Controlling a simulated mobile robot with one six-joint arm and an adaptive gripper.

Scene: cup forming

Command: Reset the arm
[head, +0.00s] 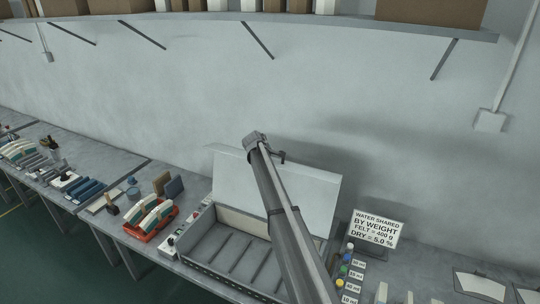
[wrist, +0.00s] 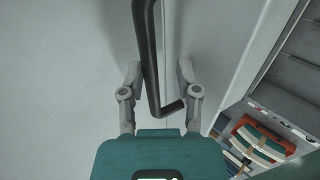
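My gripper (wrist: 159,68) is open in the wrist view, with its two grey fingers well apart. A dark bent bar (wrist: 150,50), like a handle, runs between the fingers in front of a pale panel (wrist: 75,60). I see no finger closed on the bar. In the head view my arm (head: 285,225) reaches up across the middle, in front of an open box with a raised pale lid (head: 240,175). The gripper's fingers cannot be made out there. A small dark piece shows beside the arm's upper end, at the lid's top edge.
The box's slotted grey inside (head: 228,250) lies below the lid. A red tray (head: 150,218) with pale pieces stands left of it. A sign (head: 377,228) and several small coloured jars stand to the right. A shelf (head: 300,22) with boxes runs along the wall above.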

